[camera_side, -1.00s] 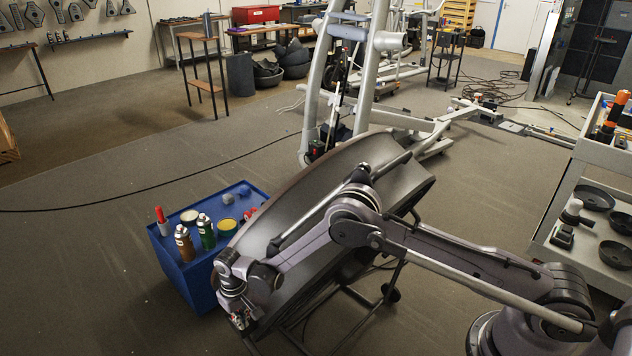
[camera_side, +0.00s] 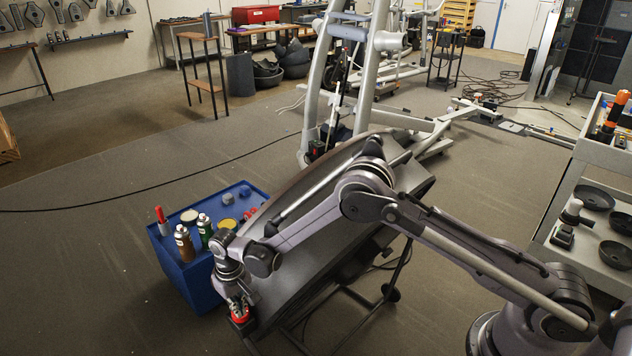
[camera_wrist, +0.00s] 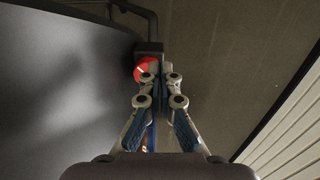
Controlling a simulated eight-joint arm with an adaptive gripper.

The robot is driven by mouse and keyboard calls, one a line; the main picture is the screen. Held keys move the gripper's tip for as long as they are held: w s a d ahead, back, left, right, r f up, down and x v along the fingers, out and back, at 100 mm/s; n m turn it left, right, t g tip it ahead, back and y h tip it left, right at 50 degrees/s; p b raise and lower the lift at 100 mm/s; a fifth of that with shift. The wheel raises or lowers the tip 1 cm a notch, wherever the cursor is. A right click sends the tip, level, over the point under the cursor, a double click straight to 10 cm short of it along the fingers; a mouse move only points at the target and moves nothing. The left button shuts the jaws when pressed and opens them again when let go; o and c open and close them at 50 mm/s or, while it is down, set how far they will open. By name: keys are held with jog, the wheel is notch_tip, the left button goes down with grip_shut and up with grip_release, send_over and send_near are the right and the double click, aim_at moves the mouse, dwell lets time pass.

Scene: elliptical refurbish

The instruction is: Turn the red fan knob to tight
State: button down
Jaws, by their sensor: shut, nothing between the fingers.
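The red fan knob (camera_side: 240,316) shows at my gripper's tip in the side view, near the lower left end of the large dark curved panel. In the wrist view the red knob (camera_wrist: 146,69) has a pale mark on its face and sits on a small dark block (camera_wrist: 150,47). My gripper (camera_wrist: 161,76) is shut and empty, its fingertips at the knob's right edge and partly covering it. Whether they touch it I cannot tell. In the side view my gripper (camera_side: 238,303) points down over the knob.
The dark curved panel (camera_side: 300,270) stands on a thin metal frame beside and under my arm. A blue box (camera_side: 178,270) with spray cans and tubs on top stands just left. A grey shelf cart (camera_side: 590,200) stands at the right. The floor at the left front is clear.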

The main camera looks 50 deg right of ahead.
jog(key=shift+w+d+f, duration=0.1)
jog(key=shift+d+f, duration=0.5)
jog(key=shift+f, duration=0.4)
jog(key=shift+w+d+f, duration=0.1)
jog(key=shift+d+f, duration=0.55)
jog(key=shift+f, duration=0.35)
jog(key=shift+w+d+f, duration=0.1)
jog(key=shift+d+f, duration=0.5)
jog(key=shift+f, duration=0.4)
jog(key=shift+w+a, duration=0.1)
jog(key=shift+s+a, duration=0.2)
jog(key=shift+a, duration=0.8)
jog(key=shift+w+a, duration=0.25)
jog(key=shift+a, duration=0.3)
jog(key=shift+s, duration=0.1)
